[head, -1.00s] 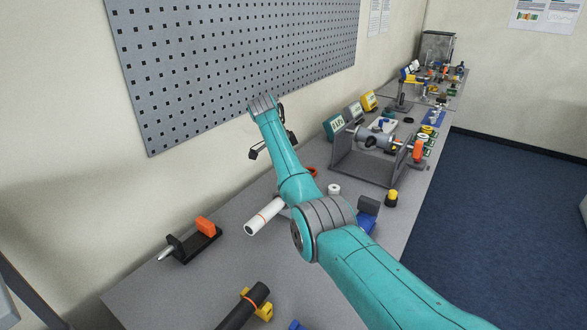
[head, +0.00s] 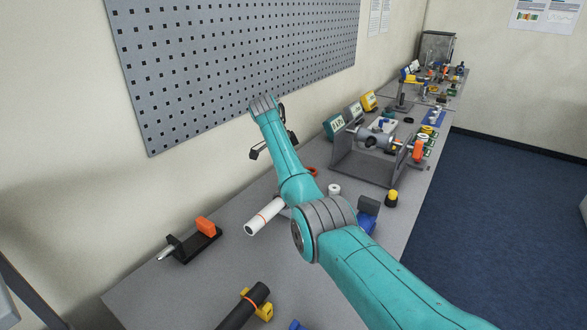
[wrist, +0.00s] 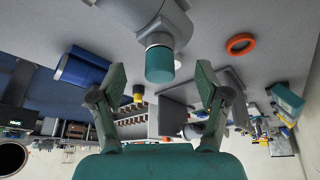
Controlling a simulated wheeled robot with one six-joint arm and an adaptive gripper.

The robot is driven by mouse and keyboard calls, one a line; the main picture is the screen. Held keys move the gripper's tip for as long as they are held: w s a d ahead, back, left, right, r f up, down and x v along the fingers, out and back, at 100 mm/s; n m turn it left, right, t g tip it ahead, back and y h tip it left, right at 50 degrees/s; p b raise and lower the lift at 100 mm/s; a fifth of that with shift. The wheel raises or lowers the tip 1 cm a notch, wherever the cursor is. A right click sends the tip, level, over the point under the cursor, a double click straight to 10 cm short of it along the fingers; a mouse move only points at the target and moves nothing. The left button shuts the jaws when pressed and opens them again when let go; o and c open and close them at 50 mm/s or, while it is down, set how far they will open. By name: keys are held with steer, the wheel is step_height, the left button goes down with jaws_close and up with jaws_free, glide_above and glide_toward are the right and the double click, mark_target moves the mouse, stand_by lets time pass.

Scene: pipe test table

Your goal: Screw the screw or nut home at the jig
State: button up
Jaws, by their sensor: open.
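In the wrist view my gripper (wrist: 160,73) is open, one finger on each side of a short teal cylindrical end piece (wrist: 160,64). This piece sits on the end of a grey fitting (wrist: 145,14) that runs off the top edge. I see gaps between the fingers and the teal piece; their distance in depth is unclear. I cannot tell whether the grey fitting is the jig, or whether the teal piece is the nut. In the head view my arm hides most of my gripper and this spot; only dark gripper parts show beside the forearm.
A white pipe with an orange band (head: 262,216) lies left of my arm. A grey frame with a pipe (head: 370,160) stands farther back. A pegboard (head: 235,60) covers the wall.

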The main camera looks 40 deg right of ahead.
steer(key=shift+d, duration=0.1)
steer(key=n+t, duration=0.1)
steer(key=n, duration=0.3)
steer(key=shift+s+t, duration=0.1)
steer(key=shift+t, duration=0.3)
steer(key=shift+n+t, duration=0.4)
steer(key=shift+n, duration=0.8)
steer(key=n+t, duration=0.1)
steer(key=n, duration=0.2)
steer(key=n+t, duration=0.1)
steer(key=n, duration=0.2)
steer(key=shift+y, duration=0.4)
